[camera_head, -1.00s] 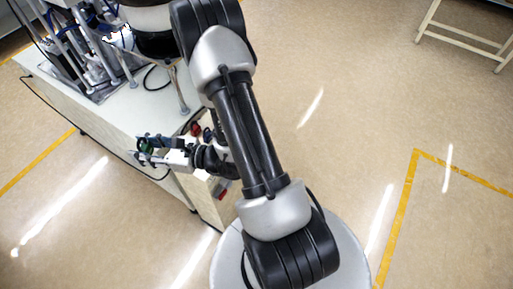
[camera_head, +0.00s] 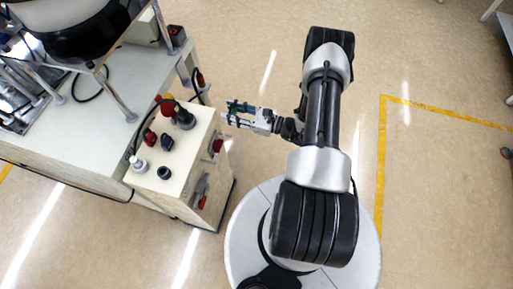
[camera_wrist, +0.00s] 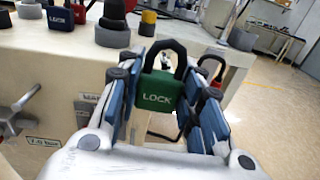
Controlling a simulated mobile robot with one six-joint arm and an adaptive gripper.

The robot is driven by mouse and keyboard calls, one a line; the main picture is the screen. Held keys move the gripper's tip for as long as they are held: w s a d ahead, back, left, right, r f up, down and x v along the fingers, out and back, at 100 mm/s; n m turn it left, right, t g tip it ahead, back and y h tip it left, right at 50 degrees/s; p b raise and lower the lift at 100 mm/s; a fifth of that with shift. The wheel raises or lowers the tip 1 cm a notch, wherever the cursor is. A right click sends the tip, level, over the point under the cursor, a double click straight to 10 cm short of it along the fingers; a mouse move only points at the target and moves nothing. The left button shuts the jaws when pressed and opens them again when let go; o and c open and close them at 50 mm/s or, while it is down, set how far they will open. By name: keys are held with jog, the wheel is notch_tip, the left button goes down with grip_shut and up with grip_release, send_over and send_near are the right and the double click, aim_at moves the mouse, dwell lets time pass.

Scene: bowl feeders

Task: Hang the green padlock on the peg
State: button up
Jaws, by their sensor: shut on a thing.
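My gripper (camera_head: 230,112) is shut on the green padlock (camera_wrist: 160,92). In the wrist view the padlock is upright between the blue finger pads, its "LOCK" face towards the camera and its dark shackle on top. In the head view the gripper is just right of the control box, over the floor side, and the padlock is too small to make out clearly. I cannot clearly make out a free peg.
A bench with a bowl feeder (camera_head: 80,25) stands left.

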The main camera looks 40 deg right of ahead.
jog(key=s+d+f+n+g+b, duration=0.15)
jog(key=s+f, duration=0.25)
jog(key=f, duration=0.5)
jog(key=s+d+f+m+t+b, duration=0.15)
jog(key=s+f, duration=0.25)
jog(key=f, duration=0.5)
jog(key=n+g, duration=0.1)
send_near(220, 137)
jog(key=shift+w+r+y+b, duration=0.1)
jog(key=shift+w+y+b, duration=0.15)
jog(key=shift+y+b, duration=0.15)
jog(key=shift+x, duration=3.15)
dwell(0.6)
jog(key=shift+f, duration=0.25)
dwell(0.9)
jog(key=o, duration=1.2)
